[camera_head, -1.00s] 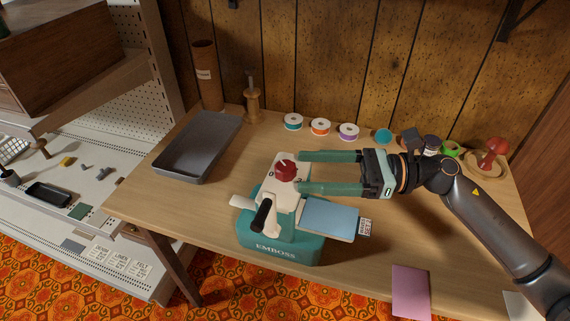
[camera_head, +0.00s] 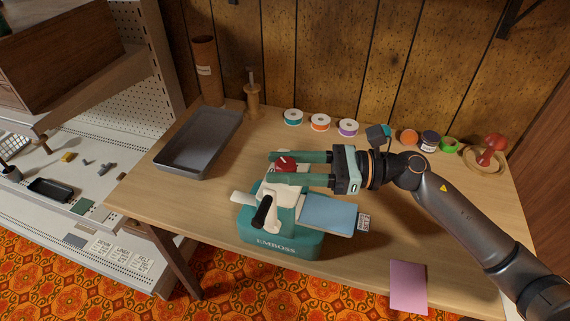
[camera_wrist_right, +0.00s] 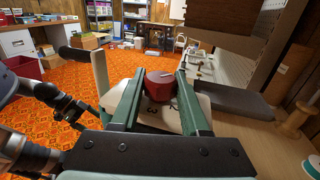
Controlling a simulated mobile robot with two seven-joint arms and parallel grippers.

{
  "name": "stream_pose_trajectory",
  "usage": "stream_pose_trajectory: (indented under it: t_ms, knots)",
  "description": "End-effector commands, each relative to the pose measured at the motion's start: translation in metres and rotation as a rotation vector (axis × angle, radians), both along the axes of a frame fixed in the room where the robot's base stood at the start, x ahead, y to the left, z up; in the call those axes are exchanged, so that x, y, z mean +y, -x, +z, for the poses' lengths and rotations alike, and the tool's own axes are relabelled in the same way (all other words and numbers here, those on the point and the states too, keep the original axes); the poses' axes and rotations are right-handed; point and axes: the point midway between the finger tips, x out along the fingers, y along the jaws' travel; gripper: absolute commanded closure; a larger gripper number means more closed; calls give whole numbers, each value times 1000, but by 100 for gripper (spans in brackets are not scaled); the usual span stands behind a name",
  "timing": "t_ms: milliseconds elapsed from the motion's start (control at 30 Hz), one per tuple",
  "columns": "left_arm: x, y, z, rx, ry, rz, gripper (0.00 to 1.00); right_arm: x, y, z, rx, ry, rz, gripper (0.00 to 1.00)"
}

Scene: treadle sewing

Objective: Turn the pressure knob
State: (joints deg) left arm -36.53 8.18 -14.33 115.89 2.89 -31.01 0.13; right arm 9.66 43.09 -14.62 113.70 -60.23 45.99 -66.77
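The teal and cream embosser (camera_head: 281,243), marked EMBOSS, stands on the wooden table with a black-gripped lever (camera_head: 263,212) and a light blue plate (camera_head: 328,214). Its red pressure knob (camera_head: 287,163) has a white pointer line. My right gripper (camera_head: 270,167) comes from the right, with one teal finger on each side of the knob. In the right wrist view the red knob (camera_wrist_right: 160,84) sits between the fingers, which appear to touch its sides. Numbers on the cream dial show below it, partly covered. My left gripper is not in view.
A grey tray (camera_head: 200,146) lies at the table's left. Ribbon spools (camera_head: 320,122) and small jars line the back, some close behind my right wrist. A red stamp (camera_head: 491,150) stands at the back right. A pink card (camera_head: 409,286) lies near the front edge.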

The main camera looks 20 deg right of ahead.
Motion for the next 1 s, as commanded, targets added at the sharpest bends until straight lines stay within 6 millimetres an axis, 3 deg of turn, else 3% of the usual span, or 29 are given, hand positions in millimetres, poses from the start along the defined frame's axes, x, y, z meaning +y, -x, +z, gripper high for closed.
stream_pose_trajectory:
  t_ms: [33,367,767,1000]
  knots:
    - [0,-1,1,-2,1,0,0,0,0,0,0,0,0,62]
    - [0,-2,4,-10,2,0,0,0,0,0,0,1,0,99]
    - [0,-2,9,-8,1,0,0,0,1,1,2,2,-32,100]
    - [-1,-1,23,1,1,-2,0,1,2,5,3,0,-159,100]
